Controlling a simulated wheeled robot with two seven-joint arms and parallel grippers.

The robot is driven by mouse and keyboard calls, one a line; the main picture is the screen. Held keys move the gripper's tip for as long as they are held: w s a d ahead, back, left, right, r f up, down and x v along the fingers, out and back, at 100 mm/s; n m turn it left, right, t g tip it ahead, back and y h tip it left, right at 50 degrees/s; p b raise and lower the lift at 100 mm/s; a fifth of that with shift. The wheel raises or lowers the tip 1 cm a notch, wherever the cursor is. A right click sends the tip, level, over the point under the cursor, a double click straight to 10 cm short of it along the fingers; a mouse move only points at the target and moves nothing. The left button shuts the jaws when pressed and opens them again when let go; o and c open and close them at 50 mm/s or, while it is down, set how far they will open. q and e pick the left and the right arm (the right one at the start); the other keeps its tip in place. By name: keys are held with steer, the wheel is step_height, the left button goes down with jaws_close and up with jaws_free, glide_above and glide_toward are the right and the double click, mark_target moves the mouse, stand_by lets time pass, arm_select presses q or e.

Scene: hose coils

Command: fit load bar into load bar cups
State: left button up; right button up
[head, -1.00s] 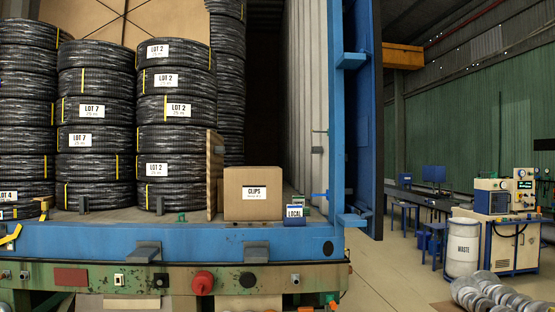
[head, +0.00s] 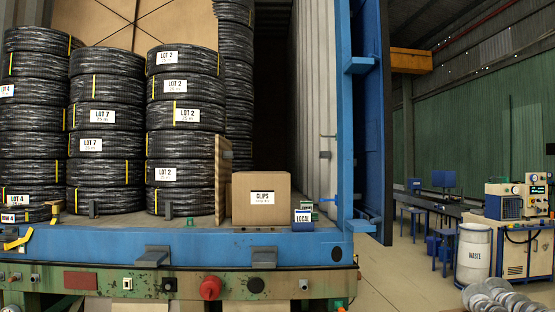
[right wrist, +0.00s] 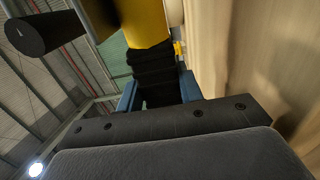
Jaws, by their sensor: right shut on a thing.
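In the right wrist view, the dark grey body of my right gripper (right wrist: 155,85) fills the lower part. A yellow piece (right wrist: 148,18), which I take for the load bar, is at its far end, beyond a black ribbed part. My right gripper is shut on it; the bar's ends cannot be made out. A dark cylinder (right wrist: 45,32) is at upper left and I cannot tell what it belongs to. In the head view neither gripper shows. A small grey bracket (head: 325,155) on the container's side wall may be a load bar cup; I cannot tell.
Stacked black hose coils (head: 105,145) fill the left of the trailer. A wooden board (head: 222,180) stands between them and the CLIPS carton (head: 262,203). A blue LOCAL box (head: 303,217) is beside the carton. An open blue door (head: 368,120) is at right. A pale surface (right wrist: 240,80) is close in the wrist view.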

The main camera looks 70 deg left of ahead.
steer(key=shift+w+r, duration=0.15)
steer(key=shift+r, duration=0.5)
stand_by(0.4)
steer(key=shift+r+p, duration=0.85)
steer(key=shift+r, duration=0.7)
steer(key=shift+r+p, duration=1.5)
steer(key=shift+r, duration=1.6)
